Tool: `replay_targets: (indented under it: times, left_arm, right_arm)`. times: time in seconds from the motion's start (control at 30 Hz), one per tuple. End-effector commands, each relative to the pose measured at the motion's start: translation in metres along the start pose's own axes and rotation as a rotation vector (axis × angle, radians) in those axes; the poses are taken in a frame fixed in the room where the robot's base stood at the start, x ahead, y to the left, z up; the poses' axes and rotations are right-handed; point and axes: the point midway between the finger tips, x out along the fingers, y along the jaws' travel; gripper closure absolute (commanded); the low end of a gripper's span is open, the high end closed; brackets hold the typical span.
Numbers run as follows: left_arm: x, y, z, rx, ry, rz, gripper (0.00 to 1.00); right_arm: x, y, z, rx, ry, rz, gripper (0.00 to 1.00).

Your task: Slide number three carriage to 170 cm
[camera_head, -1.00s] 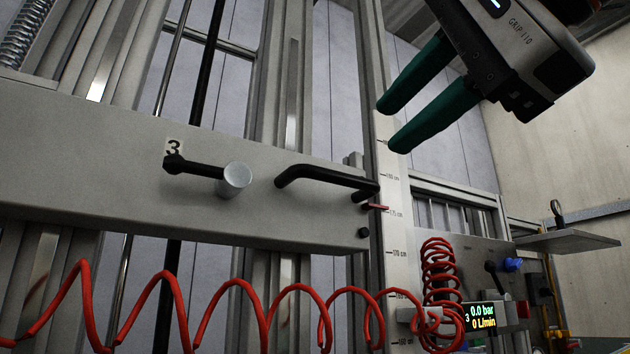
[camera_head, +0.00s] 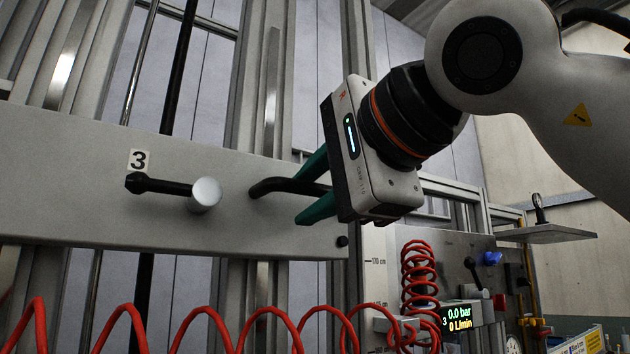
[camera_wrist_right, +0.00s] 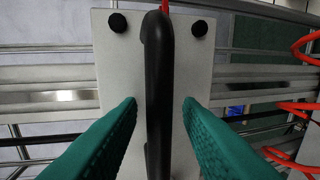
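The number three carriage (camera_head: 80,200) is a wide grey plate with a "3" label, a black lever (camera_head: 158,185) with a silver knob (camera_head: 206,194), and a black bar handle (camera_head: 268,187) at its right end. My right gripper (camera_head: 300,195) is at this handle, one green finger above it and one below. In the right wrist view the handle (camera_wrist_right: 158,60) runs between the two open fingers, with a gap on each side. The white scale (camera_head: 378,285) shows a 170 cm mark below the gripper. My gripper hides the scale beside the carriage. My left gripper is out of view.
A red coiled hose (camera_head: 265,325) hangs across below the carriage and rises in a tight coil (camera_head: 418,268) beside the scale. A display (camera_head: 460,318) reads 0.0 bar and 0 L/min. Vertical metal rails (camera_head: 262,90) stand behind the plate. A small shelf (camera_head: 545,234) juts out at the right.

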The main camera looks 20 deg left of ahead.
Motion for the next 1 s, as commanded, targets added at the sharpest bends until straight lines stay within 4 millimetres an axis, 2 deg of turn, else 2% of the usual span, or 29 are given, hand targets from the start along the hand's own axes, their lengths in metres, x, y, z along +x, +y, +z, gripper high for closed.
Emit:
replay_targets:
  times: [0.17, 0.3, 0.37, 0.67, 1.0]
  left_arm:
    - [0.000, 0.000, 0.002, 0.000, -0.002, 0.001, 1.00]
    - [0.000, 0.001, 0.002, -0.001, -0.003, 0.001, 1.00]
    - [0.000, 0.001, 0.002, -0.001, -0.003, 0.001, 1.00]
    - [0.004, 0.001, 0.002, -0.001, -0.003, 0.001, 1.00]
    - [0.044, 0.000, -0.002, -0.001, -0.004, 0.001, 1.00]
  right_arm:
    - [0.000, 0.000, 0.000, 0.000, 0.000, 0.000, 0.69]
    - [0.000, 0.000, 0.000, 0.000, 0.000, 0.000, 0.92]
    - [0.000, 0.000, 0.000, 0.000, 0.000, 0.000, 1.00]
    - [0.001, -0.004, 0.000, 0.000, 0.000, -0.001, 1.00]
    - [0.012, -0.054, -0.001, -0.002, 0.000, -0.007, 1.00]
